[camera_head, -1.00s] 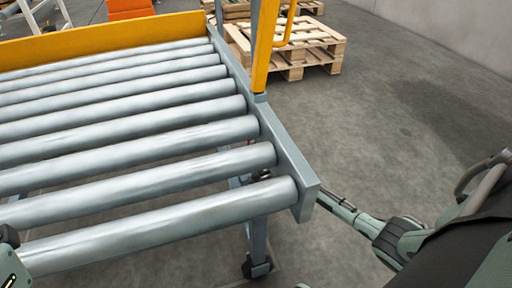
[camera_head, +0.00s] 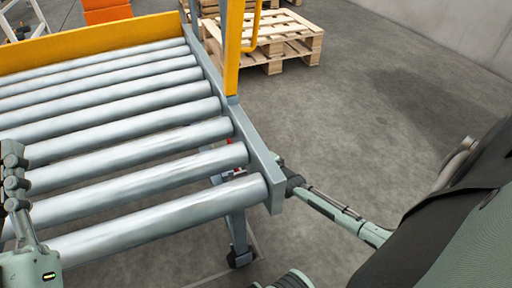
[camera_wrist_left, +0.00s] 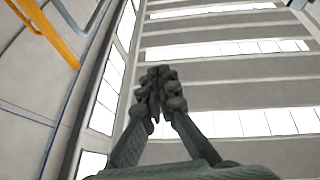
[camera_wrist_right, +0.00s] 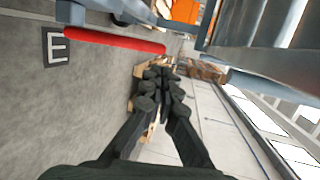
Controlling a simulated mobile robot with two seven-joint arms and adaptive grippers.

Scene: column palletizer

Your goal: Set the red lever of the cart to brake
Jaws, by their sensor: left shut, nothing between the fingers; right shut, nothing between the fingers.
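The roller cart (camera_head: 275,190) fills the left of the head view, with grey rollers and a yellow end rail (camera_head: 90,42). A bit of red (camera_head: 230,174) shows under its near right corner. In the right wrist view, the red lever (camera_wrist_right: 115,40) is a long bar running from a grey bracket, above and left of the right gripper (camera_wrist_right: 158,73). That gripper is shut and empty, and I see no clear contact with the lever.
A dark plate with a white letter E (camera_wrist_right: 57,47) lies beside the lever in the right wrist view. A yellow post (camera_head: 234,50) rises from the cart's side. Wooden pallets (camera_head: 270,40) stand behind it. The floor to the right is clear.

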